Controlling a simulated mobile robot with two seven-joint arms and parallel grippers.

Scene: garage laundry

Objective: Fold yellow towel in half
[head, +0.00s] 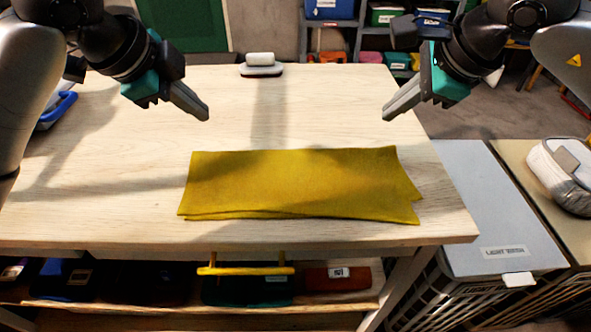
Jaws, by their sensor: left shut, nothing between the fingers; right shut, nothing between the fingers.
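The yellow towel (295,185) lies flat on the light wooden table (85,205), near its front edge. It is a wide rectangle with two layers. The lower layer peeks out along the front left edge and at the right end, so the edges do not line up exactly. My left gripper (203,114) is shut and empty, above the table behind the towel's left end. My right gripper (389,112) is shut and empty, above the table behind the towel's right end. Neither gripper touches the towel.
A white and dark object (261,66) stands at the table's back edge. A blue-handled item (58,108) is at the far left. Lidded hampers (490,205) stand right of the table, with a white bag (562,175) on one. The table around the towel is clear.

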